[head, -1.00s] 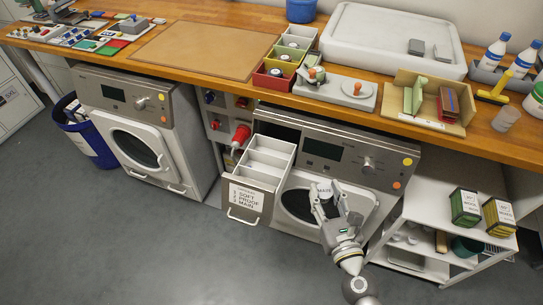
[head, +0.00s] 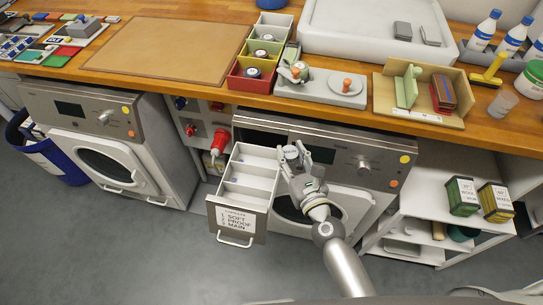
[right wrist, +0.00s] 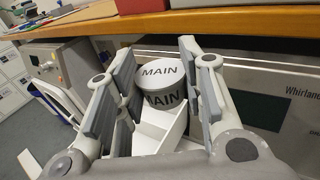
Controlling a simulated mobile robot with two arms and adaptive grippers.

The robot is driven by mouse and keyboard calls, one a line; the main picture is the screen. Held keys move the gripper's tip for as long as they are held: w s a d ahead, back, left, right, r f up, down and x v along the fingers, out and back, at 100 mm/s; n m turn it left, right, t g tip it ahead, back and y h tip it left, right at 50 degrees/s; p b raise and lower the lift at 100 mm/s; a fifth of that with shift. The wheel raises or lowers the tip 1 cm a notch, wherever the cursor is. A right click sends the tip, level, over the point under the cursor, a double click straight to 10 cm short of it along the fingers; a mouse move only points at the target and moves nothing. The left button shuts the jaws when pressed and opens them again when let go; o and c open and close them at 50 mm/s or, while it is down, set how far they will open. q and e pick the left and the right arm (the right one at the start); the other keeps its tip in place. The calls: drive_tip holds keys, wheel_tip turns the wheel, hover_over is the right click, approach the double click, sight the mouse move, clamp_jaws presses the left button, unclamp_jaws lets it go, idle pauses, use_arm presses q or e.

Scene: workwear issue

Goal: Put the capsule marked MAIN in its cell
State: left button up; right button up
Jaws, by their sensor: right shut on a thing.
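The capsule marked MAIN (head: 291,153) is a small round white tub with a grey band; its lid and side lettering show in the right wrist view (right wrist: 161,75). My right gripper (head: 293,156) is shut on it, one finger on each side. It holds the capsule in front of the right machine, by the right side of the drawer's rear part. The pulled-out white drawer (head: 273,188) has three cells in a row, which look empty. Its front label (head: 236,219) lists SOFT, PROOF and MAIN. In the right wrist view, part of the drawer shows below and beyond the capsule. My left gripper is out of view.
The right machine's front (head: 330,143) stands close behind my right gripper. The wooden counter (head: 200,88) above holds coloured bins (head: 240,82) with round capsules. A white shelf unit (head: 415,205) stands to the right. Floor in front of the drawer is clear.

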drive_tip(key=w+a+f+b, duration=0.1)
drive_tip(key=w+f+b, duration=0.1)
drive_tip(key=f+b, duration=0.1)
drive_tip(key=w+a+f+b, duration=0.1)
drive_tip(key=w+f+b, duration=0.2)
drive_tip(key=f, duration=0.1)
drive_tip(key=w+a+f+b, duration=0.1)
drive_tip(key=w+f+b, duration=0.2)
drive_tip(key=shift+w+f, duration=0.15)
drive_tip(key=shift+f, duration=0.25)
drive_tip(key=shift+f+b, duration=0.55)
drive_tip(key=shift+b, duration=0.15)
drive_tip(key=shift+f, duration=0.1)
drive_tip(key=o, duration=0.9)
drive_tip(key=shift+o, duration=0.2)
